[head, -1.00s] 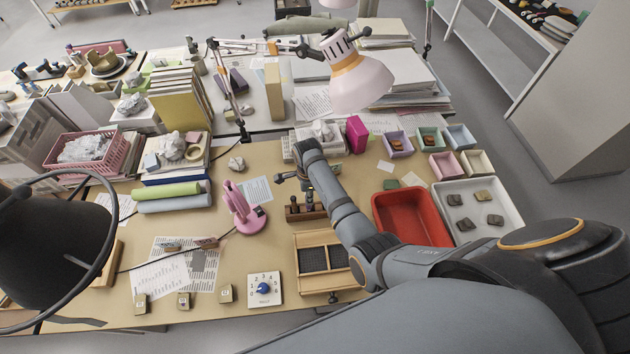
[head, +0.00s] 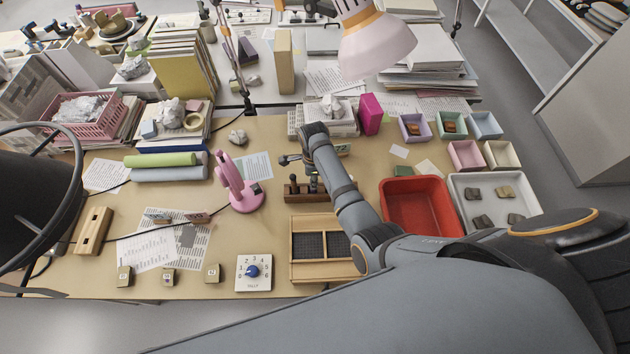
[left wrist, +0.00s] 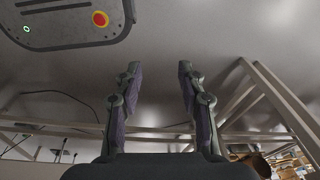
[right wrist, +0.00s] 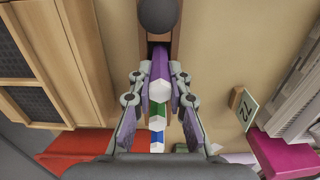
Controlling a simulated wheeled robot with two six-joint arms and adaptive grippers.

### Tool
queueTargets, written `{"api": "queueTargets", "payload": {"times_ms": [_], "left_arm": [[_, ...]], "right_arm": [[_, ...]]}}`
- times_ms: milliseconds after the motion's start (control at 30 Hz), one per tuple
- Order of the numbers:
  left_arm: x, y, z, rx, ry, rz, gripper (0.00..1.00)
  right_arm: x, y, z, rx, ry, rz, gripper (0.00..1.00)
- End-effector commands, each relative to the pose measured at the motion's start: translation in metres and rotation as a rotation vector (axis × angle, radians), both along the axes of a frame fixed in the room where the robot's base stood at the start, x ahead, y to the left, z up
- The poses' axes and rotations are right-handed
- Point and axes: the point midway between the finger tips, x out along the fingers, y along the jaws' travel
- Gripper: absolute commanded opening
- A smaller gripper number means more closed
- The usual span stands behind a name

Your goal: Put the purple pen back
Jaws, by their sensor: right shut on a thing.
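The purple pen (right wrist: 160,65) has a white hexagonal end facing the camera in the right wrist view. My right gripper (right wrist: 158,72) is shut on it, above a narrow wooden rack (head: 293,194). A green pen (right wrist: 157,123) and a blue pen (right wrist: 157,139) show in line below it in that view, along the rack. I cannot tell how deep the purple pen sits in the rack. In the head view my right arm hides part of the rack. My left gripper (left wrist: 158,68) is open and empty, away from the table.
A dark rounded handle (right wrist: 158,14) stands in the rack beside the pen. Near the rack are a divided wooden tray (head: 318,224), a red bin (head: 412,183), a pink stand (head: 238,190) and a number card (right wrist: 243,110). Bare tabletop shows left of the rack.

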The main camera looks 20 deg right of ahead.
Motion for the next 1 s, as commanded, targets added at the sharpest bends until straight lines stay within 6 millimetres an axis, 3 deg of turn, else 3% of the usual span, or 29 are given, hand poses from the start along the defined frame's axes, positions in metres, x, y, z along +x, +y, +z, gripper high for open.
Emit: {"api": "queueTargets", "payload": {"times_ms": [100, 133, 300, 667, 1000], "left_arm": [[-0.015, 0.004, -0.001, 0.005, 0.021, -0.001, 0.4], [-0.019, 0.006, -0.001, 0.007, 0.027, -0.001, 0.4], [-0.031, 0.015, -0.001, 0.018, 0.047, -0.004, 0.4], [-0.014, 0.012, 0.008, 0.015, 0.02, -0.004, 0.4], [-0.015, 0.01, 0.08, 0.013, 0.022, -0.003, 0.4]], "right_arm": [[0.0, 0.0, -0.001, 0.0, 0.001, 0.0, 0.0], [0.0, 0.0, -0.001, 0.0, 0.001, 0.0, 0.18], [0.0, 0.0, -0.001, 0.0, 0.001, 0.0, 0.4], [0.0, 0.0, 0.008, 0.0, 0.001, 0.0, 0.4], [0.0, 0.0, 0.076, 0.0, 0.001, 0.0, 0.4]]}}
